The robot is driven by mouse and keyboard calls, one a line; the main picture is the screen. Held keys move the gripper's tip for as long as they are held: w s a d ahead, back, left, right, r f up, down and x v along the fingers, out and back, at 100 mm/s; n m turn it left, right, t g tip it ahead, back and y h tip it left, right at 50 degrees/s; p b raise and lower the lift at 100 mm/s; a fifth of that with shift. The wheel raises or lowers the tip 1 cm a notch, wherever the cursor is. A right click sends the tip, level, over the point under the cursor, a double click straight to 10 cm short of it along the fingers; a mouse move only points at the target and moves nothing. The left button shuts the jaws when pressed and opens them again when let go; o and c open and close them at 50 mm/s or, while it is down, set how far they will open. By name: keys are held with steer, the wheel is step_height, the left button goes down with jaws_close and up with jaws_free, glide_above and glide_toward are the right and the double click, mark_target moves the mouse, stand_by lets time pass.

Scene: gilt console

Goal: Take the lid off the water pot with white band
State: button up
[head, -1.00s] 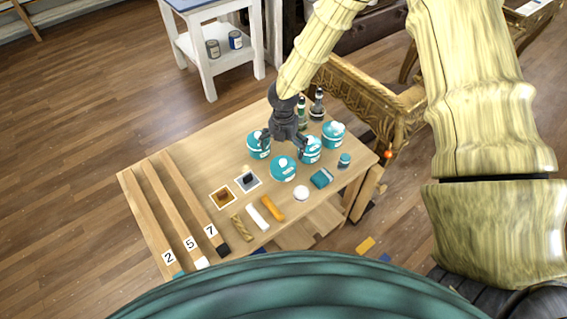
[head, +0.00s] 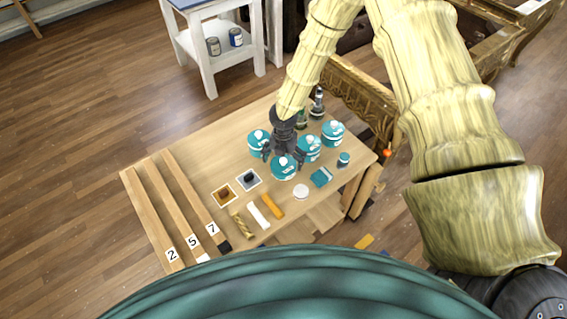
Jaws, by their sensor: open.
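Several teal pots with lids and small pale knobs stand grouped on the wooden table: a left pot (head: 258,147), a front pot (head: 284,170), a middle-right pot (head: 311,146) and a right pot (head: 334,131). Pale markings show on them, but at this size I cannot tell for sure which is the water pot with the white band. My gripper (head: 283,155) points down, open and empty, with its fingers apart. It is over the back of the front pot, between the left and middle-right pots. I cannot tell whether it touches any lid.
Dark bottles (head: 317,105) stand behind the pots. A small teal jar (head: 343,159), a teal block (head: 321,177) and a white round piece (head: 301,191) lie right and front. Numbered wooden strips (head: 185,205) lie left. The table's back left (head: 200,145) is clear.

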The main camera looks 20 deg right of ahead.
steer(key=shift+s, duration=0.15)
steer(key=c, duration=2.2)
steer(key=shift+r, duration=0.1)
